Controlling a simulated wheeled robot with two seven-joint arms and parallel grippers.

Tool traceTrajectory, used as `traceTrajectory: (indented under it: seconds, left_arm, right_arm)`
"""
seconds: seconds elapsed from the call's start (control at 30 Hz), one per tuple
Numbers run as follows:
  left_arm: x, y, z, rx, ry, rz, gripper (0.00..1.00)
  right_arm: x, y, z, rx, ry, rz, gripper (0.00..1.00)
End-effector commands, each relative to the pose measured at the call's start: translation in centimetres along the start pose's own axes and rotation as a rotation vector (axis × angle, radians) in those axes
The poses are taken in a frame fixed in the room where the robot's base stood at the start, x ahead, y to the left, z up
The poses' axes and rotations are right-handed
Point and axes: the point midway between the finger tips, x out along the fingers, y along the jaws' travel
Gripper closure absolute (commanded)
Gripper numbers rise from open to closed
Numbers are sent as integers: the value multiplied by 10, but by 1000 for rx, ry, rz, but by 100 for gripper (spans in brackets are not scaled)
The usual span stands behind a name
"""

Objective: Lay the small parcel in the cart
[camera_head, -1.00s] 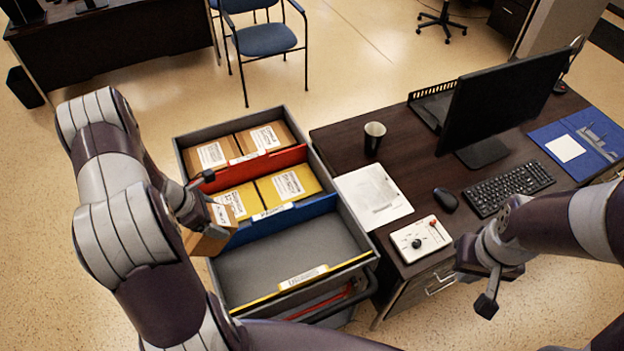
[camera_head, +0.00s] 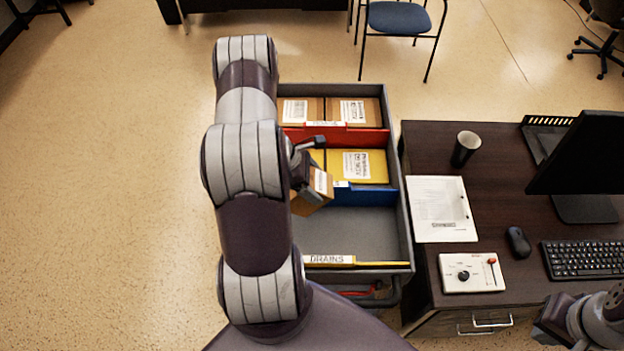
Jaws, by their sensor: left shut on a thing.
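The small parcel (camera_head: 311,198) is a brown box with a white label. My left gripper (camera_head: 308,172) is shut on it and holds it tilted at the left side of the cart (camera_head: 405,225), by the left end of the blue divider. Its height above the cart is hard to tell. The cart is grey with three compartments: brown boxes at the back, yellow parcels in the middle, and an empty front one (camera_head: 355,232) labelled DRAINS. My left arm hides the cart's left wall. My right gripper (camera_head: 552,326) shows only partly at the lower right; its fingertips are out of sight.
A dark desk (camera_head: 500,205) stands close to the cart's right side. It bears a black cup (camera_head: 465,149), a paper sheet (camera_head: 441,212), a white control box (camera_head: 471,272), a mouse (camera_head: 518,242), a keyboard (camera_head: 585,260) and a monitor (camera_head: 590,160). The floor at left is clear.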

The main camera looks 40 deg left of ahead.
Motion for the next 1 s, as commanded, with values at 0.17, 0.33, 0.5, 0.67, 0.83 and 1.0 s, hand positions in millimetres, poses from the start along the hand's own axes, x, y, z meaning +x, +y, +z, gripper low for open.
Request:
traceTrajectory:
  seconds: [0.17,0.33,0.5,0.67,0.83,1.0]
  left_arm:
    - [26,1,-17,0,0,2,58]
    - [46,1,-29,0,0,1,58]
    - [66,0,-41,0,0,1,58]
    - [84,0,-53,0,0,1,58]
    - [98,1,-61,1,0,1,58]
    - [99,1,-62,1,0,1,58]
  right_arm:
    - [29,0,3,0,0,0,100]
    - [50,0,6,0,0,0,100]
    - [70,0,8,0,0,0,100]
    - [90,0,11,0,0,0,100]
    - [103,0,12,0,0,0,100]
    - [104,0,12,0,0,0,100]
